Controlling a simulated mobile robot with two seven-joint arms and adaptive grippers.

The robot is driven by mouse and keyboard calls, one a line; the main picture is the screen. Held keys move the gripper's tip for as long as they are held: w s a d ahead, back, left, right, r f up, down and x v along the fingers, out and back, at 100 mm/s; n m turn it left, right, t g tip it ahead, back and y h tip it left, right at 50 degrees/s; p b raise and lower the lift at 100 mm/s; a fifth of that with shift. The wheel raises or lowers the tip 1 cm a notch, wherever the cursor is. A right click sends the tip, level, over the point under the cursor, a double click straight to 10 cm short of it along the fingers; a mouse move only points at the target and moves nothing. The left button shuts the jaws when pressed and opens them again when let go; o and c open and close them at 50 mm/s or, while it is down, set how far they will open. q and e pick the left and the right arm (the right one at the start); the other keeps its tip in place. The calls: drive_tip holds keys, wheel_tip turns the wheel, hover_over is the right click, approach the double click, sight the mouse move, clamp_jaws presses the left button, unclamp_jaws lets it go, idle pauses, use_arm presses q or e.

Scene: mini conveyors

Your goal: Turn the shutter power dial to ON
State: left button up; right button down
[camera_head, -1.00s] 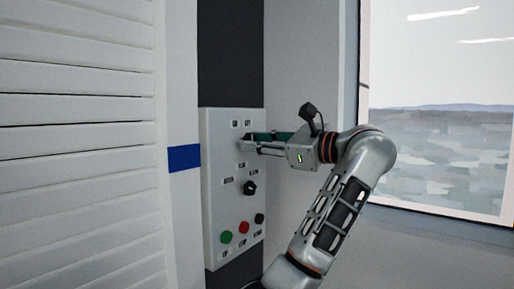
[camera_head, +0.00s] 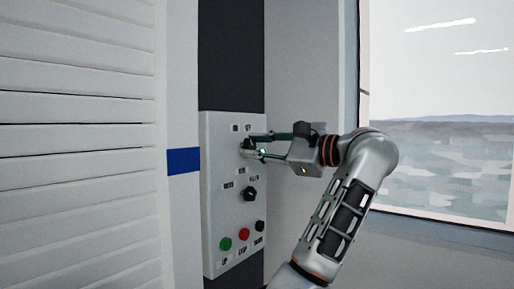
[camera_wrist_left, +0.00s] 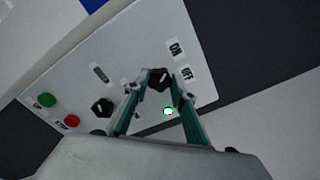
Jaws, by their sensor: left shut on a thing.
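The shutter power dial (camera_head: 248,144) is a black knob near the top of a pale control panel (camera_head: 215,215), under two small labels. My left gripper (camera_head: 250,145) reaches it from the right and is shut on it. In the left wrist view, the dial (camera_wrist_left: 160,79) sits between the two fingertips of my left gripper (camera_wrist_left: 161,76). The ON label (camera_wrist_left: 175,48) and OFF label (camera_wrist_left: 187,73) are beyond it. I cannot tell which label the dial points to. A green-lit lamp (camera_wrist_left: 168,111) shows beside the dial. My right gripper is not in view.
Below on the panel are a second black knob (camera_head: 250,194), a green button (camera_head: 225,243), a red button (camera_head: 244,234) and a black button (camera_head: 260,226). A white slatted shutter (camera_head: 80,160) is at left, a window (camera_head: 440,120) at right.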

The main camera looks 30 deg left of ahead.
use_arm(q)
drive_tip(key=o, duration=1.1)
drive_tip(key=d, duration=0.7)
drive_tip(key=shift+s+d, duration=0.25)
drive_tip(key=shift+s, duration=0.1)
